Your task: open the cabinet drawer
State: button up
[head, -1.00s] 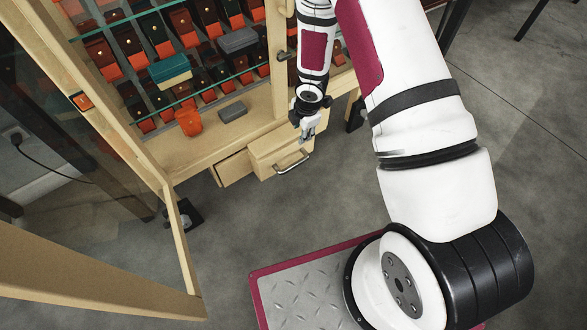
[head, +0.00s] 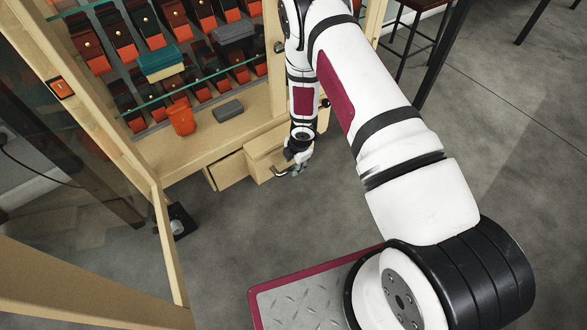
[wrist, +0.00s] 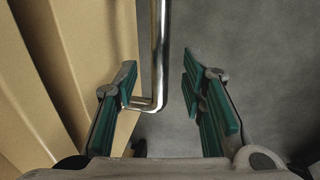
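The wooden cabinet (head: 225,130) stands at the upper left of the head view. Below its shelves are two drawers side by side, a left one (head: 229,171) and a right one (head: 262,156). The right drawer has a metal bar handle (head: 279,174), partly hidden by my gripper (head: 297,171). In the wrist view my gripper (wrist: 160,66) is open, with its green-padded fingers on either side of the handle bar (wrist: 160,40). The bar's bent end is close to the left finger; I cannot tell whether they touch. The drawer front (wrist: 85,40) is left of the fingers.
The glass shelves hold several dark and orange boxes, with a teal box (head: 161,62) among them. A cabinet door (head: 165,235) stands open at the left. A stool (head: 410,25) stands at the top right. Grey floor (head: 235,240) is clear before the drawers.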

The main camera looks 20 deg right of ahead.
jog(key=shift+w+f, duration=0.2)
jog(key=shift+f, duration=0.65)
grip_shut()
jog(key=shift+s, duration=0.15)
